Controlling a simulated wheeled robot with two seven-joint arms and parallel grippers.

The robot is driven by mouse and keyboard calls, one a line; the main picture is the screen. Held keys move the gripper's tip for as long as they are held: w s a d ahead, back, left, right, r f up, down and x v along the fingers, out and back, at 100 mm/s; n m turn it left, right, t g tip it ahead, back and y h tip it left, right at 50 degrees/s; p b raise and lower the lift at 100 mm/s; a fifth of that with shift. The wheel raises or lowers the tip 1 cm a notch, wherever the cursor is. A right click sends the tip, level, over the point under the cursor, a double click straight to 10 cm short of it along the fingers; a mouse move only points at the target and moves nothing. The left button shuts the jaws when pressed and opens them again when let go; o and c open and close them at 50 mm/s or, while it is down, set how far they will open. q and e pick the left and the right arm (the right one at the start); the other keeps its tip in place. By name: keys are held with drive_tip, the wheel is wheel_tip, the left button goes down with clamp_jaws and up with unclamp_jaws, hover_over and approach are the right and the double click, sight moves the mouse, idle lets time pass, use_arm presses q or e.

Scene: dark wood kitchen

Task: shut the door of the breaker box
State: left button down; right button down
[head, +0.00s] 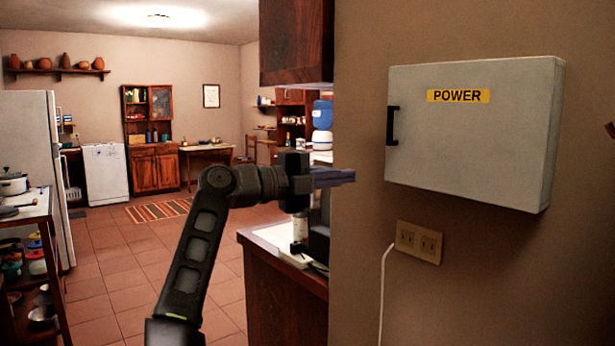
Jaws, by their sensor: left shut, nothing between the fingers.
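The breaker box (470,140) is a pale grey box on the wall at the right of the head view. Its door carries a yellow "POWER" label (458,96) and a black handle (392,126) at its left edge. The door looks flush with the box; no gap shows. My left gripper (348,176) is shut and empty, a little left of the box and apart from the handle, at a slightly lower height in the picture. My right gripper is not in view.
A wall outlet (418,243) with a white cord (384,290) is below the box. A wooden counter (285,265) stands behind my left arm, with a dark wall cabinet (296,40) above. The tiled floor (130,255) at the left is open.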

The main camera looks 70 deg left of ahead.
use_arm(q)
drive_tip(key=s+a+p, duration=0.2)
drive_tip(key=a, duration=0.1)
drive_tip(key=a+p, duration=0.1)
drive_tip(key=shift+s+a+r, duration=0.15)
drive_tip(key=shift+s+a, duration=0.2)
drive_tip(key=shift+s, duration=0.05)
idle(0.4)
